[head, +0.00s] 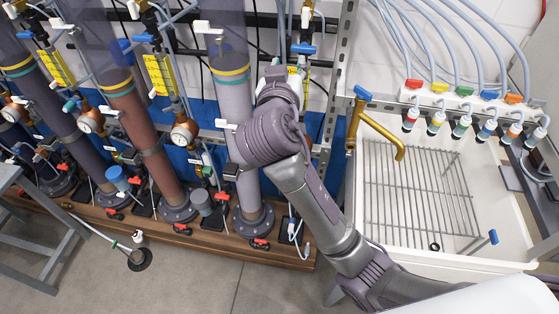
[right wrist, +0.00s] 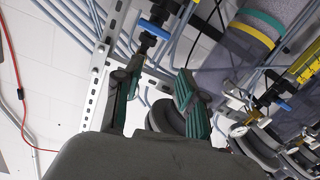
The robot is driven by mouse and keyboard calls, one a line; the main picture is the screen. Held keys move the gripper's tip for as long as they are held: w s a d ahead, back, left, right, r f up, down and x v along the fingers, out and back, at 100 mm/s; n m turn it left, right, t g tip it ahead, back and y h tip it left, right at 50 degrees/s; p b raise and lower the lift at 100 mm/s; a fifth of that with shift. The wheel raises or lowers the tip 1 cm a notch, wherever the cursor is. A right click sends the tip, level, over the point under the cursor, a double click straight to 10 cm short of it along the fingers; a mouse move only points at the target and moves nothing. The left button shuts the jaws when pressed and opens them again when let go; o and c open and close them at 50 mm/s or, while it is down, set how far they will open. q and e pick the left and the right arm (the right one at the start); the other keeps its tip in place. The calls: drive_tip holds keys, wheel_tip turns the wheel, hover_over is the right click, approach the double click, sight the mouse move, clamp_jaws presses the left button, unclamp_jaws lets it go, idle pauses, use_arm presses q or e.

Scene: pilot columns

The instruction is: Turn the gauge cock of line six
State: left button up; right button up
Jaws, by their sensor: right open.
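My right gripper (head: 290,74) is in front of the piping beside the rightmost, pale column (head: 232,88) in the head view, mostly hidden by my own wrist. In the right wrist view the gripper (right wrist: 157,85) is open and its two fingers stand apart with nothing between them. A valve with a blue handle (right wrist: 154,28) is just beyond the fingertips, near the left finger; I see no clear contact. A blue handle (head: 303,48) also shows just above the gripper in the head view. No label for line six is readable, so I cannot tell which cock is its.
A slotted metal upright (head: 333,90) stands close to the right of the gripper. Beyond it are a white sink with a rack (head: 420,190) and a brass tap (head: 378,128). More columns with pressure gauges (head: 182,134) stand left.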

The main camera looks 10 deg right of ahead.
wheel_tip(320, 180, down, 30)
drive_tip(key=w+a+n+g+y+b, duration=0.1)
drive_tip(key=w+n+g+y+b, duration=0.1)
drive_tip(key=n+g+y+b, duration=0.1)
drive_tip(key=shift+w+n+g+b, duration=0.25)
drive_tip(key=shift+n+g+b, duration=0.25)
drive_tip(key=shift+n, duration=0.4)
drive_tip(key=s+d+f+g+y, duration=0.1)
drive_tip(key=s+d+f+g, duration=0.1)
drive_tip(key=s+f, duration=0.65)
drive_tip(key=s+d+f+n+g, duration=0.15)
drive_tip(key=s+f, duration=0.25)
drive_tip(key=f, duration=1)
drive_tip(key=s+d+f+g+y, duration=0.1)
drive_tip(key=s+f+g, duration=0.2)
drive_tip(key=s+f, duration=0.6)
drive_tip(key=s+d+f+g, duration=0.1)
drive_tip(key=s+f, duration=0.4)
drive_tip(key=s, duration=0.5)
drive_tip(key=s+d+f+m+g, duration=0.1)
drive_tip(key=s+d+f, duration=0.3)
drive_tip(key=s, duration=0.7)
drive_tip(key=s+d+f+m+g, duration=0.1)
drive_tip(key=s+d+f+g, duration=0.1)
drive_tip(key=s+f, duration=0.6)
drive_tip(key=s+d, duration=0.1)
drive_tip(key=s, duration=0.1)
drive_tip(key=shift+s+g+y, duration=0.3)
drive_tip(key=shift+s+g, duration=0.05)
